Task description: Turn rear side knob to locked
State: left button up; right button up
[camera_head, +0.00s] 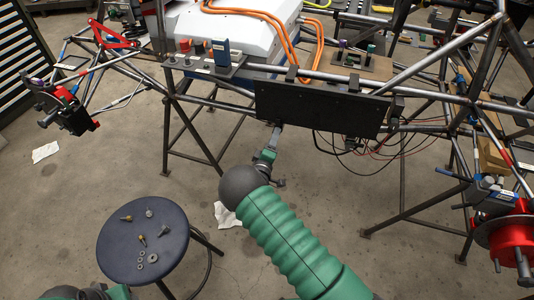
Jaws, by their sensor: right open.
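My right arm, green with a dark round wrist, reaches up from the bottom. Its small gripper (276,134) is just below the lower edge of a black panel (320,108) on the tube chassis (225,105). The gripper is open; its fingers are small and partly hidden by the wrist. I cannot tell whether it touches anything. I cannot make out a side knob or its position; a small part under the panel is too unclear to name. My left arm shows only as a green and dark piece at the bottom left, with its gripper out of view.
A round blue stool (112,247) with bolts and washers stands at the lower left. A plate with red and blue parts (215,65) and a white case (240,35) lie above. Loose cables (365,150) hang right of the gripper. A red hub (515,242) is at far right.

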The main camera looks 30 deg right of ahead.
jog(key=p+v, duration=0.2)
jog(key=v, duration=1.3)
jog(key=shift+a, duration=0.15)
